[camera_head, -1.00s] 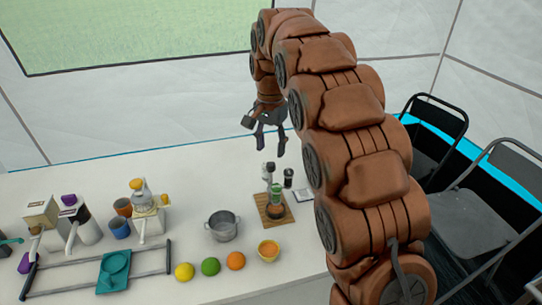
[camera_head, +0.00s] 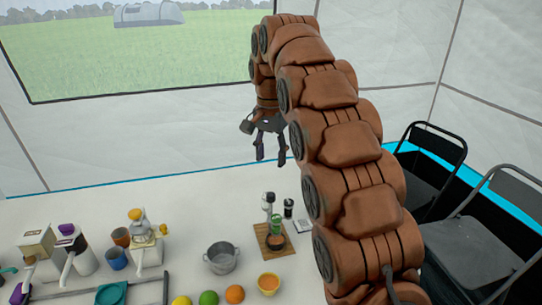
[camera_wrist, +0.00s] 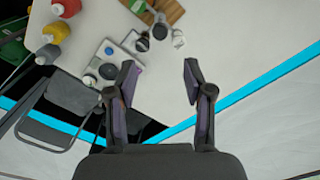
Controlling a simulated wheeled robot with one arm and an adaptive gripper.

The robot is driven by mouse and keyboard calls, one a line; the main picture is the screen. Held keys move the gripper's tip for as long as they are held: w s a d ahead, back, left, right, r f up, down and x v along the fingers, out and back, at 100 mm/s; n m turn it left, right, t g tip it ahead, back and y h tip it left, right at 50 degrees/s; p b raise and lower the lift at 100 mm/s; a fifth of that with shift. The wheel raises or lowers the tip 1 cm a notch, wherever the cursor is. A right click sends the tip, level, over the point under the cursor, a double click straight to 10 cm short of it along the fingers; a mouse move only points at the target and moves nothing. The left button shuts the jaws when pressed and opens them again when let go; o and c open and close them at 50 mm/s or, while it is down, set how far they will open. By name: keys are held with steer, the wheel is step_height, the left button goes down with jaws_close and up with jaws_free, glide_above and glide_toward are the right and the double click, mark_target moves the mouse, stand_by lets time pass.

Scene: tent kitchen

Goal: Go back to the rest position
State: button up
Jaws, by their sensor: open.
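My gripper (camera_head: 269,148) hangs from my raised brown arm above the back part of the white table (camera_head: 75,215), fingers pointing down. Its two dark fingers are apart with nothing between them. In the wrist view my gripper (camera_wrist: 160,82) is also open and empty, with bare tabletop beyond the fingertips. It touches nothing that I can see.
Juicers and cups (camera_head: 116,259) are at left. Black chairs (camera_head: 470,235) stand at right, beside my arm. A tent wall lies behind.

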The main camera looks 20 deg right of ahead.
steer(key=s+f+n+p, duration=0.2)
steer(key=s+n+p, duration=0.1)
steer(key=s, duration=1)
steer(key=s+f+n+g+p, duration=0.1)
steer(key=s+f+n+p, duration=0.1)
steer(key=s, duration=1.1)
steer(key=s+a+f+n+p, duration=0.1)
steer(key=s+f+n+p, duration=0.1)
steer(key=s, duration=1.2)
steer(key=shift+n+g+p, duration=0.4)
steer(key=shift+n+p, duration=0.5)
steer(key=shift+n, duration=0.2)
steer(key=shift+f, duration=0.1)
